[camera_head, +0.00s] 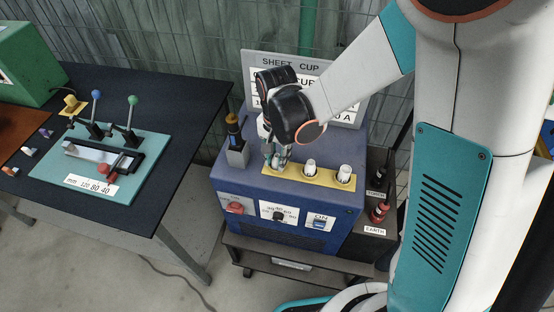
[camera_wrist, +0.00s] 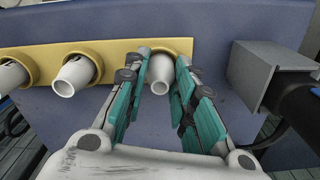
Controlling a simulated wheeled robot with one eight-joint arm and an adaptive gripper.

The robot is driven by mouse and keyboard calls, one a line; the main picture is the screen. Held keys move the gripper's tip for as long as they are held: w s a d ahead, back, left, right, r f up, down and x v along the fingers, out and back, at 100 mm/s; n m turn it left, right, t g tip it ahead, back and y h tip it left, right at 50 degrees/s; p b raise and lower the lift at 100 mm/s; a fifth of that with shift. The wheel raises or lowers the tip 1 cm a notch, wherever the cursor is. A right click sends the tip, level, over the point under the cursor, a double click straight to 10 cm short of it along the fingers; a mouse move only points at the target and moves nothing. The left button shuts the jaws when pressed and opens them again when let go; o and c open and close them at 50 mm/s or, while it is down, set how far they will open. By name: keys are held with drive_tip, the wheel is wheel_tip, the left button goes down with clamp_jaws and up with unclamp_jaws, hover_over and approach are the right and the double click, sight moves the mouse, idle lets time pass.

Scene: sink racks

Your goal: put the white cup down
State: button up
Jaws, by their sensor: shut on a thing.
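The white cup (camera_wrist: 161,76) is a small white tube with an open round end facing the wrist camera. My gripper (camera_wrist: 163,62) has its teal-padded fingers on both sides of it, shut on it. In the head view my gripper (camera_head: 277,160) points down over the left end of the yellow plate (camera_head: 324,179), and its fingers mostly hide the cup. The cup is in line with the plate's end ring in the wrist view; I cannot tell whether it is fully seated.
Two similar white cups, the middle one (camera_head: 310,167) and the right one (camera_head: 344,173), stand in the yellow plate on the blue machine (camera_head: 240,181). A grey holder (camera_head: 237,154) with a black-handled tool stands left of my gripper. A sign (camera_head: 290,62) rises behind.

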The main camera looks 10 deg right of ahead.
sight(277, 155)
drive_tip(key=shift+r, duration=0.1)
drive_tip(key=shift+f, duration=0.25)
drive_tip(key=o, duration=1)
drive_tip(key=shift+c, duration=0.2)
drive_tip(key=shift+r, duration=0.2)
wheel_tip(277, 155, up, 12)
drive_tip(key=p, duration=0.3)
